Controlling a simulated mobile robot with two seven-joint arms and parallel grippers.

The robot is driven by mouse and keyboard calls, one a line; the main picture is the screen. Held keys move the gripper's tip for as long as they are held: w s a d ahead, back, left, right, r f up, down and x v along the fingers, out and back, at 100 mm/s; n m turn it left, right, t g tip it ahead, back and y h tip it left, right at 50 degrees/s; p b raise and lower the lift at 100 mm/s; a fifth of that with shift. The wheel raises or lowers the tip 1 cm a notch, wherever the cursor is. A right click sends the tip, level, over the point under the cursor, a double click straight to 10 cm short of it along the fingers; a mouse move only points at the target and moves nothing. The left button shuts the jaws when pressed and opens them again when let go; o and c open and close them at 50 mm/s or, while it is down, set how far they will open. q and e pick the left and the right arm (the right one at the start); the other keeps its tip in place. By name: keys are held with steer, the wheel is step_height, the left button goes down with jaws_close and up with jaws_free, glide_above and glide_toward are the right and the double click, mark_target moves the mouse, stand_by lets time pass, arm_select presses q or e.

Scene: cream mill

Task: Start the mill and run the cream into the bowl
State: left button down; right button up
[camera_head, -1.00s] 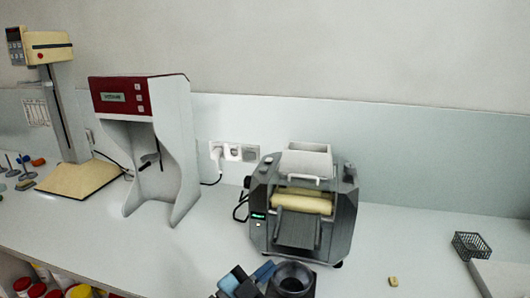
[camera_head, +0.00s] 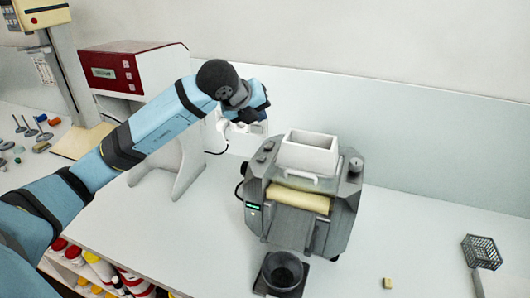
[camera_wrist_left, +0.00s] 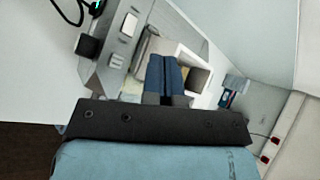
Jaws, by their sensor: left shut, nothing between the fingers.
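The mill (camera_head: 300,195) is a grey machine with a white hopper (camera_head: 308,153) on top, a cream-coloured roller (camera_head: 298,198) and a sloping front plate. A small green display glows on its left front. The dark round bowl (camera_head: 283,270) stands in front of the mill, below the plate; its inside looks dark. My left gripper (camera_head: 250,108) is in the air to the upper left of the mill, apart from it in the picture. In the left wrist view its blue fingers (camera_wrist_left: 165,75) are together and empty, with the mill (camera_wrist_left: 112,58) behind them. My right gripper is not in view.
A red-and-white device (camera_head: 125,75) stands left of the mill, partly behind my left arm. A wire basket (camera_head: 481,251) and a small yellowish block (camera_head: 387,283) lie to the right. The counter between mill and basket is mostly clear.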

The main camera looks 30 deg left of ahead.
mark_target(259, 157)
arm_select(q)
steer(key=shift+s, duration=0.15)
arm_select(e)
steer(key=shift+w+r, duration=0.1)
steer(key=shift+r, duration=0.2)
arm_select(q)
step_height(259, 157, down, 8)
steer(key=b, duration=0.4)
steer(key=shift+f, duration=0.25)
steer(key=shift+f+b, duration=0.2)
steer(key=shift+b, duration=0.2)
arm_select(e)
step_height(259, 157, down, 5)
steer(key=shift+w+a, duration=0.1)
arm_select(q)
steer(key=shift+r, duration=0.1)
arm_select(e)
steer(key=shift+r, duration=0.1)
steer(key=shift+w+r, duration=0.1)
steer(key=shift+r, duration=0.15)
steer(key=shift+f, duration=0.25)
